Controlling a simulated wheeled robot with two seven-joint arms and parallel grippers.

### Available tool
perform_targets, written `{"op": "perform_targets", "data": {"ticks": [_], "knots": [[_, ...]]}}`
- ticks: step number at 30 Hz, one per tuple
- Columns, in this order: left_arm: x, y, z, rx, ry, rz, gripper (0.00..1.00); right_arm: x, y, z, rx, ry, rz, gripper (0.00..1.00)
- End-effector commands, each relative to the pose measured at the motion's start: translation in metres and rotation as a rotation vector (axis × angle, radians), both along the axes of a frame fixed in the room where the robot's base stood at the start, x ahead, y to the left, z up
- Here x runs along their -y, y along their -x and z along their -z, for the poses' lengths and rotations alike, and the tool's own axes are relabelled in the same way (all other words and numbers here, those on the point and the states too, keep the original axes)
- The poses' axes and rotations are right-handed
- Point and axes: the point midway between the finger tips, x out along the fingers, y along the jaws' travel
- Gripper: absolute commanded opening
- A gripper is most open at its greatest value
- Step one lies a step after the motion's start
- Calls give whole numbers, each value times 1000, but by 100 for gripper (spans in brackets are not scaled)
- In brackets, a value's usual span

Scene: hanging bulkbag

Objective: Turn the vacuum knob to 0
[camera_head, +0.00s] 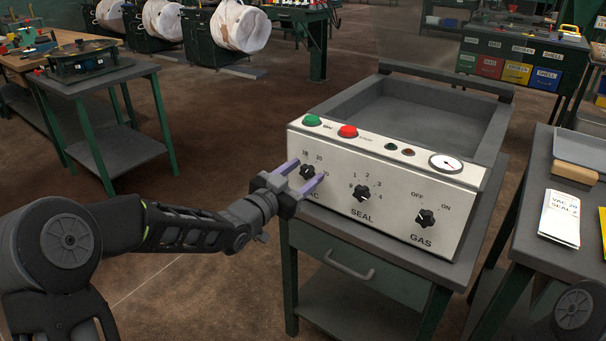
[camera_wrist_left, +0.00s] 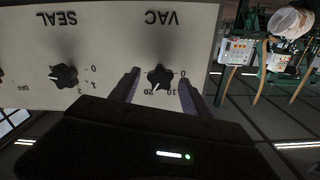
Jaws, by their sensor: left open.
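The vacuum knob is a black lobed knob marked VAC (camera_head: 307,171) at the left of the white control panel (camera_head: 385,222). In the left wrist view the panel is upside down, and the VAC knob (camera_wrist_left: 159,76) shows a white pointer mark that seems turned toward the 20. My left gripper (camera_head: 300,176) is open at the panel, its purple fingers on either side of the knob. In the wrist view its fingers (camera_wrist_left: 158,90) flank the knob with gaps visible. Whether the fingertips touch the panel I cannot tell. My right gripper is not in view.
The SEAL knob (camera_head: 361,193) and GAS knob (camera_head: 426,217) sit right of VAC. Green (camera_head: 313,121) and red (camera_head: 348,131) buttons and a gauge (camera_head: 446,162) are on the top edge. A side table (camera_head: 541,251) with a card (camera_head: 559,218) stands at right.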

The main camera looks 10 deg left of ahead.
Motion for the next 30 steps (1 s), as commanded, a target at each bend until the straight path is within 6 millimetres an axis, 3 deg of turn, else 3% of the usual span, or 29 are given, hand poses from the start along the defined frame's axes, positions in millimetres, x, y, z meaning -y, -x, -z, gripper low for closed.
{"op": "perform_targets", "data": {"ticks": [7, 27, 30], "knots": [[0, -1, 0, 0, 0, 0, 55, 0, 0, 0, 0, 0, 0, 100], [0, 0, 0, 0, 0, 0, 0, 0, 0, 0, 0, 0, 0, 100], [0, 0, 0, 0, 0, 0, 0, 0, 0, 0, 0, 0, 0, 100]]}}
